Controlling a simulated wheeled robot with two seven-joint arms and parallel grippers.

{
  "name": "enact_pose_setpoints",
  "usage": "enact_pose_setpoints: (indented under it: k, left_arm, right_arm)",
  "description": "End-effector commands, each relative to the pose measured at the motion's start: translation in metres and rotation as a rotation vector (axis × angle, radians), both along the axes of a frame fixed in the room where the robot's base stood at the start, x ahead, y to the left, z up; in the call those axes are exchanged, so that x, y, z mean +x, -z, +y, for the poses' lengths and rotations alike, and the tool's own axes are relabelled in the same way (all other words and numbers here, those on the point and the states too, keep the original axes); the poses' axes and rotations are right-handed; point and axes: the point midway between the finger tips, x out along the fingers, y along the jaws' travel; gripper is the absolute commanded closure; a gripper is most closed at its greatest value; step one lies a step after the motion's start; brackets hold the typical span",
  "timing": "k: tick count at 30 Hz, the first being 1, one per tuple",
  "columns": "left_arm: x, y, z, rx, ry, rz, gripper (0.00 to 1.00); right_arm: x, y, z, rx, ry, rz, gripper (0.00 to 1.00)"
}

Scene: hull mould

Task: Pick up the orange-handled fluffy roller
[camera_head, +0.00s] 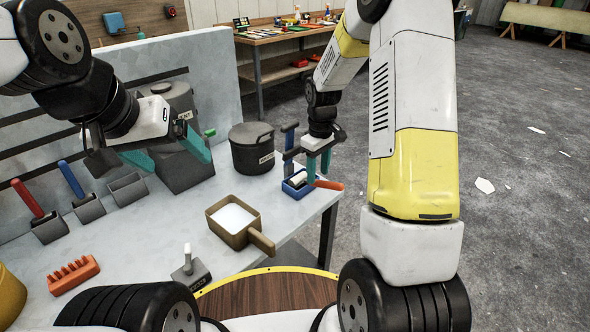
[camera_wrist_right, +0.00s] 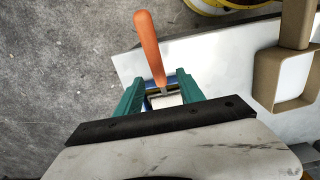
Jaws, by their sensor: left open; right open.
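The orange-handled roller (camera_head: 329,185) lies at the right end of the table, its head in a small blue tray (camera_head: 290,187). In the right wrist view its orange handle (camera_wrist_right: 149,47) points up and away, and a white part shows between the fingers. My right gripper (camera_head: 318,170) is open, pointing down just above the tray, with its teal fingers (camera_wrist_right: 163,97) on either side of the roller's head end. Whether they touch it I cannot tell. My left gripper (camera_head: 168,155) is open and empty above the left part of the table.
A tan scoop with white contents (camera_head: 238,218) and a black pot (camera_head: 252,148) stand near the tray. A grey bin (camera_head: 180,120), red and blue handled tools in holders (camera_head: 50,228), and an orange rack (camera_head: 73,274) are further left. The table edge (camera_head: 325,215) is close to the tray.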

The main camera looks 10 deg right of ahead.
Motion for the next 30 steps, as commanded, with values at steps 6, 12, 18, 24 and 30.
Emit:
enact_pose_setpoints:
  k: [6, 12, 18, 24, 30]
  left_arm:
    - [0.0, 0.0, 0.0, 0.0, 0.0, 0.0, 0.15]
    - [0.0, 0.0, 0.0, 0.0, 0.0, 0.0, 0.15]
    - [0.0, 0.0, 0.0, 0.0, 0.0, 0.0, 0.15]
    - [0.0, 0.0, 0.0, 0.0, 0.0, 0.0, 0.15]
    - [0.0, 0.0, 0.0, 0.0, 0.0, 0.0, 0.15]
  right_arm:
    - [0.003, 0.028, 0.002, 0.0, 0.0, 0.003, 0.55]
    - [0.006, 0.056, 0.003, 0.001, 0.001, 0.002, 0.55]
    - [0.006, 0.063, 0.003, 0.001, 0.002, -0.001, 0.55]
    - [0.006, 0.063, 0.003, 0.001, 0.002, -0.001, 0.68]
    - [0.006, 0.062, 0.003, 0.001, 0.001, -0.001, 1.0]
